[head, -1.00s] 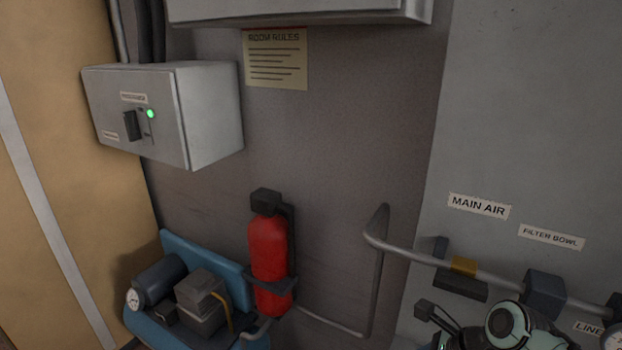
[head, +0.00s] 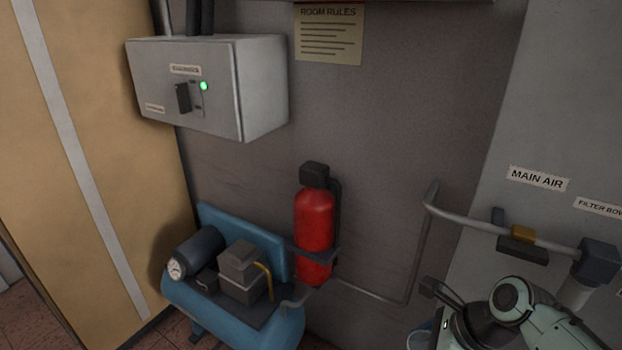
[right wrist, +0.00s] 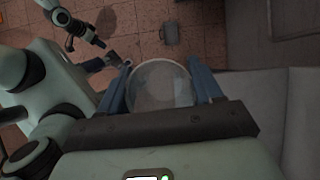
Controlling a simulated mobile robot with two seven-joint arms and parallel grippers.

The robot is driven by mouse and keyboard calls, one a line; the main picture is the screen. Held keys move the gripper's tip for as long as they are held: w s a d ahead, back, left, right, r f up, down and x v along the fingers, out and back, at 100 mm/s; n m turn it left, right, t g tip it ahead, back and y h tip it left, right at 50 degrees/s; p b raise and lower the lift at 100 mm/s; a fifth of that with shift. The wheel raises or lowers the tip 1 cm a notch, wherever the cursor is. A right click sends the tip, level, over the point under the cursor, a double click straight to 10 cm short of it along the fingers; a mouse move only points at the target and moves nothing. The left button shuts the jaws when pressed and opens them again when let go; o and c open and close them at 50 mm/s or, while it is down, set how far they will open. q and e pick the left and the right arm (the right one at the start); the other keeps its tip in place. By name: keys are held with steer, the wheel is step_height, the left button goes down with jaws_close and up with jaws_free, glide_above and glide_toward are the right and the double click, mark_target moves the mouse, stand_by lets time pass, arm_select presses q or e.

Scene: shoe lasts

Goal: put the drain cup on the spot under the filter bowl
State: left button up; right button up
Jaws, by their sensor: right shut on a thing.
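The drain cup (right wrist: 160,86) is a pale, translucent round cup in the right wrist view. My right gripper (right wrist: 160,82) is shut on it, with one blue finger on each side. In the head view only a bit of my right gripper (head: 421,337) shows at the bottom edge. The filter bowl (head: 575,292) is a pale cylinder below a dark block on the pipe at the right. My right arm partly covers it, and the spot under it is hidden. Parts of my other arm show at the upper left of the wrist view, too small to read its jaws.
A grey pipe (head: 500,224) runs along the right panel to the bowl's block. A red extinguisher (head: 314,222) and a blue compressor (head: 285,325) stand left of my arm. A grey control box (head: 215,85) hangs on the wall. Tiled floor (right wrist: 205,40) lies below the cup.

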steer(key=w+f+n+g+h, duration=0.2)
steer(key=w+f+n+g, duration=0.2)
steer(key=f+n, duration=0.8)
steer(key=w+a+f+n+g+h, duration=0.1)
steer(key=w+f+n+g+h, duration=0.2)
steer(key=f+n, duration=0.8)
steer(key=shift+w+f+n+g, duration=0.4)
steer(key=shift+f+g, duration=0.6)
steer(key=shift+f, duration=0.15)
